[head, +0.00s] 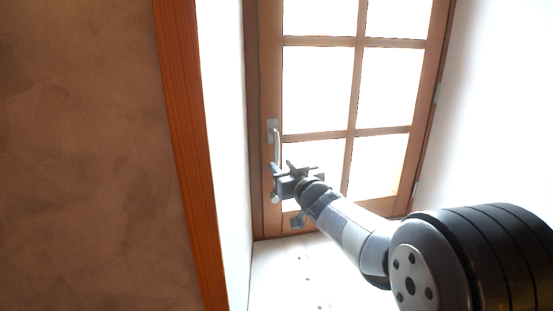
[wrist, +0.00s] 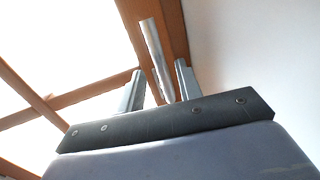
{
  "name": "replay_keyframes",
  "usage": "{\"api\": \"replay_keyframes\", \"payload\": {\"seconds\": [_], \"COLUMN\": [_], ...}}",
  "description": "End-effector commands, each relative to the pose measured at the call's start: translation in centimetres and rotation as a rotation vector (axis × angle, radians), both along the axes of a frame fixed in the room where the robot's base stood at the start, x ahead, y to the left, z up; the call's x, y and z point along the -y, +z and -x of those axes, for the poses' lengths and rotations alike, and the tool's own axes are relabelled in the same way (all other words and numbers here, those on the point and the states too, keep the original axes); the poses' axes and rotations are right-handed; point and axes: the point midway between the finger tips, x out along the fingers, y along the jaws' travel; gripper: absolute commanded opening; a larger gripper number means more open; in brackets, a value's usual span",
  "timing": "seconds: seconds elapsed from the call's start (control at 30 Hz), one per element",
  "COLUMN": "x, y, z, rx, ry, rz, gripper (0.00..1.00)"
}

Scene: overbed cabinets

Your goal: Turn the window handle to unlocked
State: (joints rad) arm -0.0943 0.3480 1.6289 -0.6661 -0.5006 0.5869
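The window handle (head: 277,143) is a silver lever on a plate on the left wooden stile of the window (head: 264,90). In the head view it hangs down, and its lower end is partly hidden by my gripper (head: 280,182). In the wrist view the handle (wrist: 154,48) is a pale metal bar running between the two grey fingers of my gripper (wrist: 160,75). The fingers are open, with a visible gap on each side of the bar. Whether either finger touches the bar deeper in cannot be told.
A white wall (head: 225,120) stands close on the left of the window, with an orange wooden edge (head: 185,150) and a brown wall (head: 80,150) nearer. Another white wall (head: 495,110) is on the right. A white sill (head: 285,275) with small dark dots lies below.

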Motion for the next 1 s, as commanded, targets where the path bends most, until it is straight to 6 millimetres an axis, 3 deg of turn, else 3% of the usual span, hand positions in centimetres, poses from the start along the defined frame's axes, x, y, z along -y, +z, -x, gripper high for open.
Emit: {"api": "replay_keyframes", "payload": {"seconds": [0.3, 0.73, 1.0], "x": [-1.6, -1.9, -1.9], "y": [0.1, 0.0, 0.0], "z": [-3.8, -4.4, -4.4], "rx": [0.000, 0.000, 0.000], "ry": [0.001, 0.000, 0.000], "rz": [0.000, 0.000, 0.000], "gripper": [0.34, 0.34, 0.12]}}
